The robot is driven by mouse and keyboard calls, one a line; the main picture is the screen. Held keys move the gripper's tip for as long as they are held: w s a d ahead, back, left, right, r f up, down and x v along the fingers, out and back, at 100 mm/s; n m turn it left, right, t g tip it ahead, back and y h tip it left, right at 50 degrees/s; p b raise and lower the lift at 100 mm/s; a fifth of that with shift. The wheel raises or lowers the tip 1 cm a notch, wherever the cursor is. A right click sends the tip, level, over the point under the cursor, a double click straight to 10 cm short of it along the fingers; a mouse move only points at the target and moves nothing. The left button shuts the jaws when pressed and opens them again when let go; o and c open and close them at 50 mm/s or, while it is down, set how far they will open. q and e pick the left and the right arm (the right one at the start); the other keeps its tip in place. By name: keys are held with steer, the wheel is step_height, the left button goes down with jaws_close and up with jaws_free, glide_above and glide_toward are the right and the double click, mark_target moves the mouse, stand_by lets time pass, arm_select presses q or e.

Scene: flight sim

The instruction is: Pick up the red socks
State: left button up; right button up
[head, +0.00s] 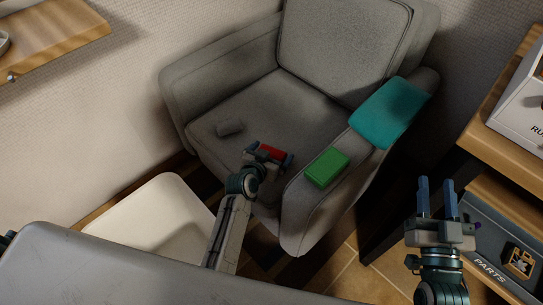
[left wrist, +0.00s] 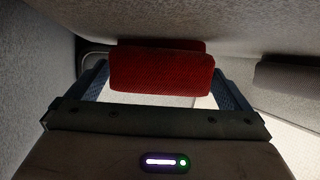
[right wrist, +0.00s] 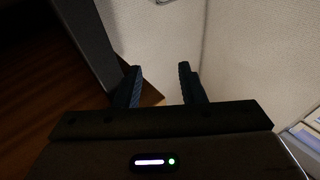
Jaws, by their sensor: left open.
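The red socks (head: 271,151) are a small folded bundle on the seat of the grey armchair. My left gripper (head: 269,158) is at the socks, with a finger showing on either side of them in the head view. In the left wrist view the red socks (left wrist: 162,73) lie across the gap between the open fingers of my left gripper (left wrist: 163,85). I cannot tell whether the fingers touch them. My right gripper (head: 436,184) is open and empty at the right, away from the armchair; it also shows in the right wrist view (right wrist: 160,85).
The grey armchair (head: 300,105) has a grey rolled bundle (head: 230,128) on its seat. A green block (head: 327,167) and a teal cloth (head: 388,112) lie on its right arm. A wooden shelf unit (head: 488,135) with a parts case (head: 497,232) stands at the right.

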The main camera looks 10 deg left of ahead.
arm_select(q)
steer(key=shift+c, duration=0.2)
steer(key=c, duration=1)
steer(key=shift+o, duration=0.2)
steer(key=shift+r, duration=0.1)
